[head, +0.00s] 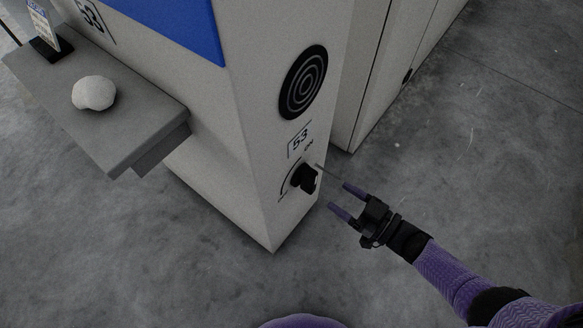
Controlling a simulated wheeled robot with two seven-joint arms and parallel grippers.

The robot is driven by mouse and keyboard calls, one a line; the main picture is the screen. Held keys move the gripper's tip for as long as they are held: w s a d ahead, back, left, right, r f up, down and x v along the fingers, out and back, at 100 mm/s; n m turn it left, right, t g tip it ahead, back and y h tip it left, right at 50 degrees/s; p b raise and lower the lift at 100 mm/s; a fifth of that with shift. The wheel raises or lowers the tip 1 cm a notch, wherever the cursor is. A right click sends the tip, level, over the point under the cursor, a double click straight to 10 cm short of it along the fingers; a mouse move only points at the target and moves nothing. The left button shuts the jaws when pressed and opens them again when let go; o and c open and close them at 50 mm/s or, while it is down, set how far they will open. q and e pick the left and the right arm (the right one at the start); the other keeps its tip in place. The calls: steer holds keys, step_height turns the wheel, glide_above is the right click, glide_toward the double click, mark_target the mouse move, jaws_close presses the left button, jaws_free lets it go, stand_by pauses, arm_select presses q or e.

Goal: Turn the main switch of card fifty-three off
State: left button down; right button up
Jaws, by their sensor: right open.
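The main switch (306,179) is a black rotary knob low on the narrow end face of the pale card cabinet (262,150). A label reading 53 (299,141) sits above it, with an ON mark at the upper right of the dial. A curved line runs round the dial's left side to a small mark at the lower left, too small to read. The knob's exact setting is hard to tell. My right gripper (338,197) is open and empty, just right of the knob and apart from it, its fingers pointing toward the cabinet. My left gripper is not in view.
A round black grille (303,82) is above the label. A grey shelf (120,133) juts out at left, carrying a white lump (94,93) and a small stand with a card (44,36). Another pale cabinet (385,65) stands behind. The floor at right is clear.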

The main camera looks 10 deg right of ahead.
mark_target(316, 180)
steer(key=b+x, duration=0.1)
steer(key=x, duration=0.6)
steer(key=shift+f+b, duration=0.1)
steer(key=shift+b, duration=0.25)
steer(key=shift+w+a, duration=0.3)
steer(key=shift+w, duration=0.05)
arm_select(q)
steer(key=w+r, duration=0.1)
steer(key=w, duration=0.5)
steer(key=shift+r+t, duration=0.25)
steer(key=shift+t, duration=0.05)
arm_select(e)
jaws_close()
